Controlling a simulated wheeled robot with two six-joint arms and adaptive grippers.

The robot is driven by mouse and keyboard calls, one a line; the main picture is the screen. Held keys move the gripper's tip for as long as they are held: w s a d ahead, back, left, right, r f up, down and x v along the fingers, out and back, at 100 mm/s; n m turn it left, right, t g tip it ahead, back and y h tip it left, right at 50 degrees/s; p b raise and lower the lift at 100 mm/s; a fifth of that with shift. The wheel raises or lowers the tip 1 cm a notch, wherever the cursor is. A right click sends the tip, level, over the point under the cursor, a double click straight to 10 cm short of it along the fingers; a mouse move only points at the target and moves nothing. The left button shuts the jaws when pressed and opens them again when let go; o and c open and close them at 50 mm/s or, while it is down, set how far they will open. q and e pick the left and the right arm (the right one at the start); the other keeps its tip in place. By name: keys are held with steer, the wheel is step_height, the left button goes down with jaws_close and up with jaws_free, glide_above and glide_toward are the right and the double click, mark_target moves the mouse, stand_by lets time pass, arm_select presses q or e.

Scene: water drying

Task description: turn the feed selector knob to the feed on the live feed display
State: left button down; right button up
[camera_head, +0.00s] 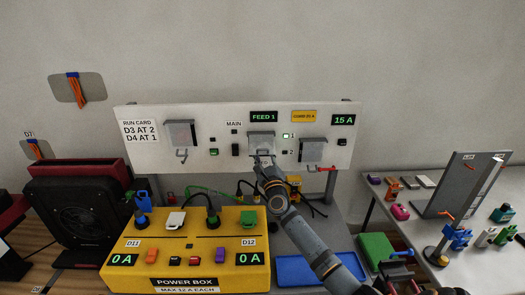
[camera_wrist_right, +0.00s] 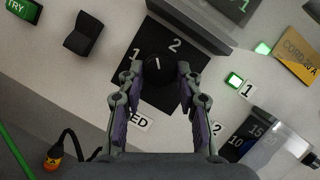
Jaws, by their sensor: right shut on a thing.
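The live feed display (camera_head: 263,117) on the white panel reads FEED 1. The black feed selector knob (camera_wrist_right: 158,72) sits on a dark square plate (camera_wrist_right: 190,62) marked 1 and 2. Its white pointer mark stands between the two numbers; I cannot tell exactly which it favours. My right gripper (camera_wrist_right: 158,84) has its two fingers on either side of the knob, shut on it. In the head view my right gripper (camera_head: 263,162) reaches the panel below the display and hides the knob. My left gripper is not in view.
A lit green lamp (camera_wrist_right: 234,80) is beside the label 1. Covered switches (camera_head: 180,134) flank the knob on the panel (camera_head: 213,120). The yellow power box (camera_head: 190,262) and a blue tray (camera_head: 310,269) stand below. A table (camera_head: 385,215) with small items is at right.

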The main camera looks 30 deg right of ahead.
steer(key=shift+s+d+r+n+g+y+p, duration=0.2)
steer(key=shift+n+y+p, duration=0.55)
steer(key=shift+n+p, duration=1.15)
steer(key=shift+w+a+n+g+y+p, duration=0.15)
steer(key=shift+n+g+y+p, duration=0.4)
steer(key=shift+n+p, duration=1.35)
steer(key=shift+s+d+r+n+g+y+p, duration=0.1)
steer(key=shift+n+y+p, duration=0.8)
steer(key=shift+n+p, duration=1)
steer(key=o, duration=1.2)
steer(key=shift+c, duration=0.2)
steer(key=s+a+f, duration=0.1)
steer(key=s+a, duration=0.1)
steer(key=s, duration=0.9)
steer(key=shift+s, duration=0.35)
